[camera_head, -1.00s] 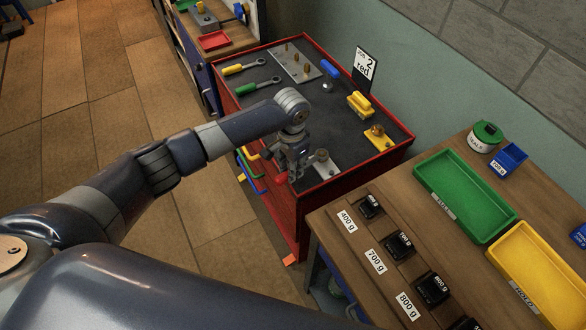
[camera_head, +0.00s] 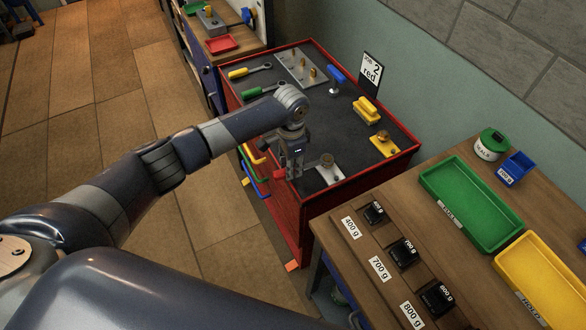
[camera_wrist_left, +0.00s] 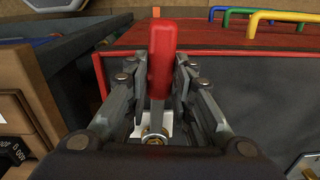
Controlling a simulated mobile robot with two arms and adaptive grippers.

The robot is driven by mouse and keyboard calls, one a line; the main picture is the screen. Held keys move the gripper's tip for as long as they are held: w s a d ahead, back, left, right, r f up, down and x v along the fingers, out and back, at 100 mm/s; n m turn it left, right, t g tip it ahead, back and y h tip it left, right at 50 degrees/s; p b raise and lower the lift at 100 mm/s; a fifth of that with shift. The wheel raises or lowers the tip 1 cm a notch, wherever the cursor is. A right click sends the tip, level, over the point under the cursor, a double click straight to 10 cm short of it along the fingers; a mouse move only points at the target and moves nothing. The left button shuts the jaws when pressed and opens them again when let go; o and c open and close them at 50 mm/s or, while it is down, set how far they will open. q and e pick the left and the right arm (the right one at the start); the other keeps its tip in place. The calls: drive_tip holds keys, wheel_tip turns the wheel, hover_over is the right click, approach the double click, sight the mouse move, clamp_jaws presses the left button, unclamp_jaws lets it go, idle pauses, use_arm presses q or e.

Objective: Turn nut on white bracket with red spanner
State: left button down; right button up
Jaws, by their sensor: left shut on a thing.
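My left gripper (camera_head: 284,172) is shut on the red handle of the red spanner (camera_head: 279,176), at the front edge of the red-edged cart. In the left wrist view the red spanner (camera_wrist_left: 161,58) stands between the fingers, with its metal ring end lower down. A brass-coloured nut (camera_wrist_left: 155,140) shows within the ring outline; I cannot tell whether the ring is seated around it. The white bracket (camera_head: 330,176) lies on the cart's near corner, with a nut (camera_head: 327,160) on it. In the wrist view, part of the bracket shows behind the ring. My right gripper is out of view.
The cart top (camera_head: 300,115) also holds a yellow spanner (camera_head: 248,70), a green spanner (camera_head: 262,90), a yellow bracket (camera_head: 384,145) and a blue-handled tool (camera_head: 337,77). A wooden table with a green tray (camera_head: 470,205) and black weights stands close on the right.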

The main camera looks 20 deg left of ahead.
use_arm(q)
drive_tip(key=shift+w+a+m, duration=0.2)
drive_tip(key=shift+m, duration=0.1)
drive_tip(key=shift+w+a+m+b, duration=0.45)
drive_tip(key=shift+w+m+b, duration=0.15)
drive_tip(key=shift+m, duration=0.2)
drive_tip(key=shift+w, duration=0.1)
drive_tip(key=shift+w+a+f+m+b, duration=0.15)
drive_tip(key=shift+w+a+m+b, duration=0.1)
drive_tip(key=shift+w+m+b, duration=0.3)
drive_tip(key=shift+w+a+m, duration=0.15)
drive_tip(key=shift+w+m, duration=0.1)
drive_tip(key=shift+m, duration=0.1)
drive_tip(key=shift+b, duration=0.3)
